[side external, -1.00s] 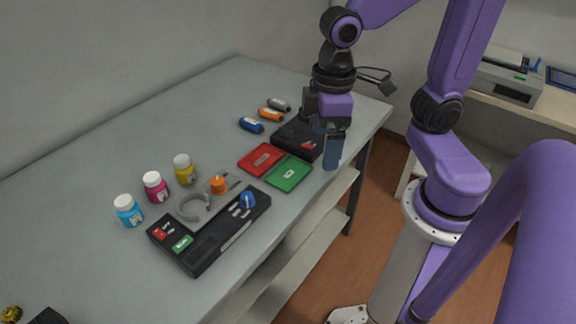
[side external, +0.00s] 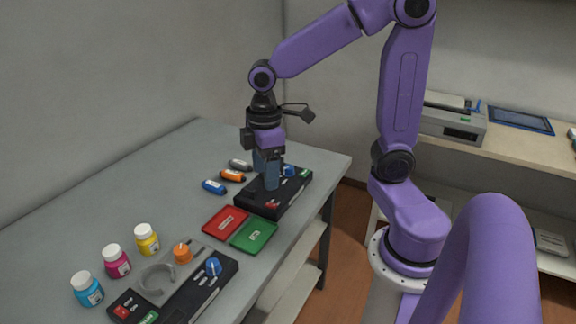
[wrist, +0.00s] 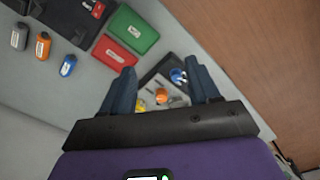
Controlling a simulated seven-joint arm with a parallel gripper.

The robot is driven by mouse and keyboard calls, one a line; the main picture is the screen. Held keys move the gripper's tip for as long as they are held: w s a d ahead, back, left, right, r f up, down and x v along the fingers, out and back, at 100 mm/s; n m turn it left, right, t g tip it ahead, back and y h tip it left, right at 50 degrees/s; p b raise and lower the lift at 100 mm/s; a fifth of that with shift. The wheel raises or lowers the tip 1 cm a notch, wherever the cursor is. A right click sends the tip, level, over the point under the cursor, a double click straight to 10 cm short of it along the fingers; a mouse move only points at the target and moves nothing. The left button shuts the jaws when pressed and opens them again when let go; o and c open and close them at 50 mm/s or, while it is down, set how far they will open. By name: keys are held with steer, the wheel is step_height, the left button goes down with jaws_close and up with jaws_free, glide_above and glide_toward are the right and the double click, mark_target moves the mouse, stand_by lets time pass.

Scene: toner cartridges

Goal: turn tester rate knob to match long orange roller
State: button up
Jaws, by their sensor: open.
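An orange roller (side external: 232,176) lies between a blue roller (side external: 213,187) and a grey roller (side external: 240,165); the orange roller also shows in the wrist view (wrist: 43,46). A second black device (side external: 200,290) nearer the camera has a blue knob (side external: 213,267), also visible in the wrist view (wrist: 178,76). I cannot tell which is the tester, nor read any knob setting. My gripper (side external: 267,172) is open and empty, in front of the far device in the side view, hiding part of it.
Red (side external: 226,222) and green (side external: 254,235) trays lie between the devices. Cyan (side external: 87,289), magenta (side external: 117,261) and yellow (side external: 146,239) bottles stand at the left, near an orange-topped piece (side external: 183,253) and a grey ring (side external: 157,278). The table's left rear is bare.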

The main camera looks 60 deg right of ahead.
steer(key=w+d+m, duration=0.1)
steer(key=w+d, duration=0.6)
steer(key=d, duration=0.1)
steer(key=m, duration=0.2)
glide_above(289, 167)
step_height(289, 167, down, 2)
step_height(289, 167, down, 17)
steer(key=c, duration=1)
